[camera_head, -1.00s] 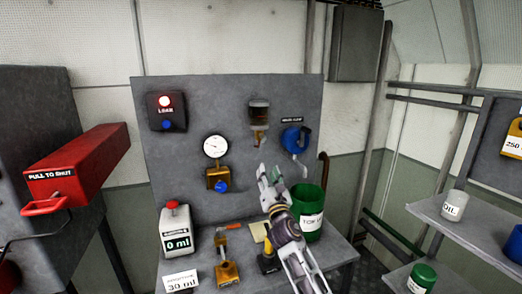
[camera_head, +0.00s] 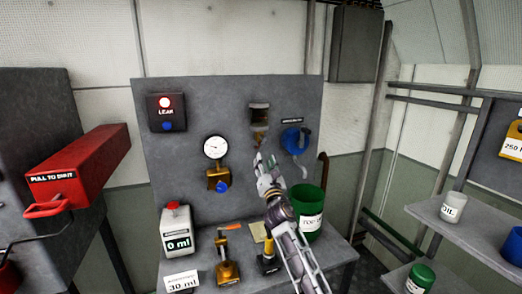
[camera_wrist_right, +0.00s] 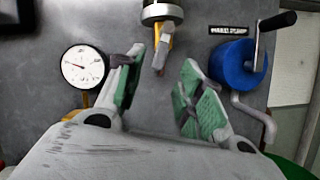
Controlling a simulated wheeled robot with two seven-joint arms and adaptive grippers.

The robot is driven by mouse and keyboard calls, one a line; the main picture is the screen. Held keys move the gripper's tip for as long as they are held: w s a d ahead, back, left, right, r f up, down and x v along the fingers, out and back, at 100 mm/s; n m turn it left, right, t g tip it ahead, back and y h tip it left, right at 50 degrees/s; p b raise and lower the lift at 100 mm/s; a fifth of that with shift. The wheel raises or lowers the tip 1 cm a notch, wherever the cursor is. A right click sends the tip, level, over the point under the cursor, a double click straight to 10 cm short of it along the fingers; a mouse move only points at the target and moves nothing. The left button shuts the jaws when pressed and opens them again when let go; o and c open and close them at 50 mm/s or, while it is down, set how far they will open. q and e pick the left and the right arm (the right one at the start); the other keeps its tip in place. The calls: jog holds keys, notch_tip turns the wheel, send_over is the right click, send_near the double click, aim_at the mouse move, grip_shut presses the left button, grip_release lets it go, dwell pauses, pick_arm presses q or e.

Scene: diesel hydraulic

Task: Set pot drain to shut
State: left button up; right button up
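The small pot (camera_head: 259,115) is fixed to the grey panel, with its drain lever (camera_head: 257,140) hanging below it. In the right wrist view the pot's rounded base (camera_wrist_right: 162,12) is at the top edge, and the drain lever (camera_wrist_right: 161,52) points down, slightly tilted. My right gripper (camera_head: 265,160) is just below the drain in the head view. In the wrist view its green-padded fingers (camera_wrist_right: 160,85) are spread apart with nothing between them. The lever's end shows beyond and between the fingertips, and I see no contact. My left gripper is not in view.
A blue hand pump (camera_head: 292,140) is on the panel to the right, and a dial gauge (camera_head: 214,148) to the left. A green container (camera_head: 309,220) stands on the bench beside my right arm. Several bottles sit on the shelves at right.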

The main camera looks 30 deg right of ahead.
aim_at(261, 151)
jog(key=shift+p+x, duration=0.5)
jog(key=shift+x, duration=3.35)
jog(key=shift+c, duration=0.5)
grip_shut()
